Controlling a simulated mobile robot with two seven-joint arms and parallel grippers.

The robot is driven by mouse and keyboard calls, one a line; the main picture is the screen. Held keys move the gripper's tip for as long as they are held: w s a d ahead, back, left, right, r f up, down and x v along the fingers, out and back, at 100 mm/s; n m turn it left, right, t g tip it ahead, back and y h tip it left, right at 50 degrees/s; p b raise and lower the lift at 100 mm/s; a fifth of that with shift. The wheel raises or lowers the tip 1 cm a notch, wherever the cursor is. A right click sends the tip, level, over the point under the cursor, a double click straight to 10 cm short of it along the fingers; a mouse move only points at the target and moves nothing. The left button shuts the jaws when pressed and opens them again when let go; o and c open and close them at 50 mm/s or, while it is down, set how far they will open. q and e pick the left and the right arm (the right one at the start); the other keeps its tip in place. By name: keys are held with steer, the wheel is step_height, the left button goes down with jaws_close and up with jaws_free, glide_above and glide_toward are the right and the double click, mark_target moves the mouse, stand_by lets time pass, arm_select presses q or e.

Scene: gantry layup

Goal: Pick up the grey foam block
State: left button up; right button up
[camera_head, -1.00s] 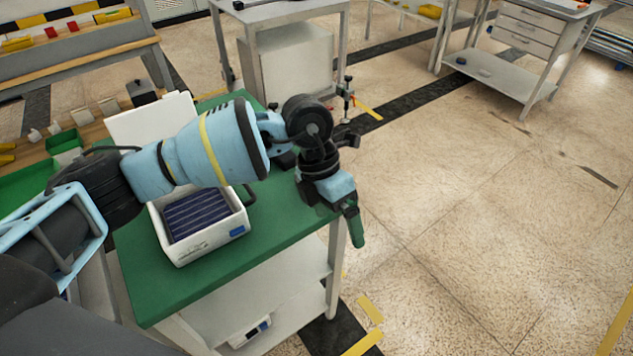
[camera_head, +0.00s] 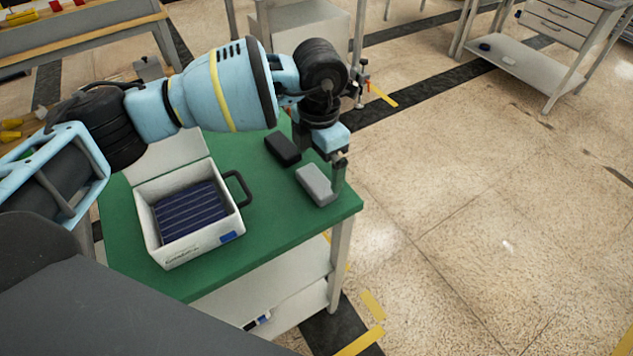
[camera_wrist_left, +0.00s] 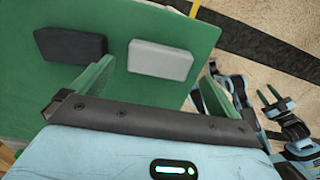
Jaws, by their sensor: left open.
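The grey foam block (camera_head: 316,185) lies flat on the green tabletop (camera_head: 275,236), near its right edge. It also shows in the left wrist view (camera_wrist_left: 160,60), where it lies beyond the gap between my fingers. I cannot tell whether a finger touches the block.
A black block (camera_head: 283,148) lies just behind the grey one, also in the left wrist view (camera_wrist_left: 70,44). An open white box (camera_head: 192,250) with a dark striped insert and a black handle stands on the left of the table. Open floor lies to the right.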

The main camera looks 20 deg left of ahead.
mark_target(316, 180)
arm_select(q)
steer(key=shift+s+a+f, duration=0.1)
steer(key=shift+s+f, duration=0.05)
steer(key=shift+f, duration=1.15)
steer(key=shift+s+a+f, duration=0.1)
steer(key=shift+f, duration=1.15)
steer(key=c, duration=0.8)
steer(key=shift+r, duration=0.55)
steer(key=shift+s+d+r, duration=0.1)
steer(key=shift+s+r, duration=0.2)
steer(key=shift+r, duration=0.35)
steer(key=shift+s+d+r, duration=0.1)
steer(key=shift+s+r, duration=0.15)
steer(key=shift+r, duration=0.35)
steer(key=s+d+r, duration=0.1)
steer(key=s, duration=1.3)
steer(key=shift+s+d+r, duration=0.2)
steer(key=shift+s+d, duration=0.1)
steer(key=shift+s, duration=0.1)
